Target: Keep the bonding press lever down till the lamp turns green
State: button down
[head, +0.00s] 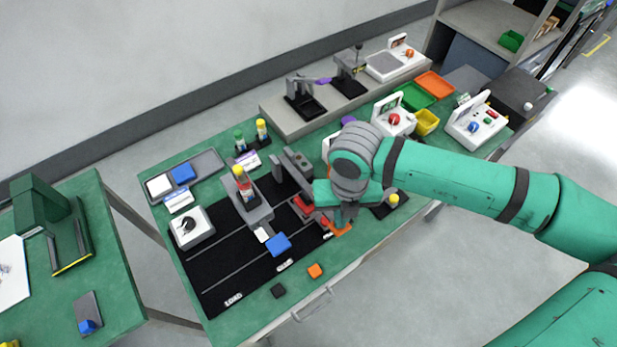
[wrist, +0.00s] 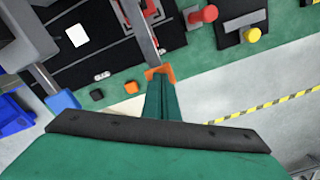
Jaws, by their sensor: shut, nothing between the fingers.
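The bonding press seems to be the grey machine (head: 297,162) at the middle of the green bench, partly hidden by my arm. In the wrist view a long grey bar (wrist: 138,32), perhaps its lever, runs down toward my fingertips. An orange piece (wrist: 166,70) lies at the fingertips; I cannot tell whether it belongs to the lever. It also shows in the head view (head: 341,231) just below my gripper (head: 345,218). My gripper is shut and empty, with its fingers (wrist: 160,90) together at the orange piece; contact is unclear. I cannot make out the press lamp or its colour.
A red knob (wrist: 203,15) and a yellow button (wrist: 252,35) on a black base stand right of the fingers. Floor lies beyond that edge.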

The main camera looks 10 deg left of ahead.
jog(key=shift+f, duration=0.7)
dwell(3.0)
notch_tip(320, 180, up, 22)
jog(key=w+a, duration=0.1)
jog(key=shift+w+a+r, duration=0.25)
jog(key=shift+w+a, duration=0.05)
dwell(3.0)
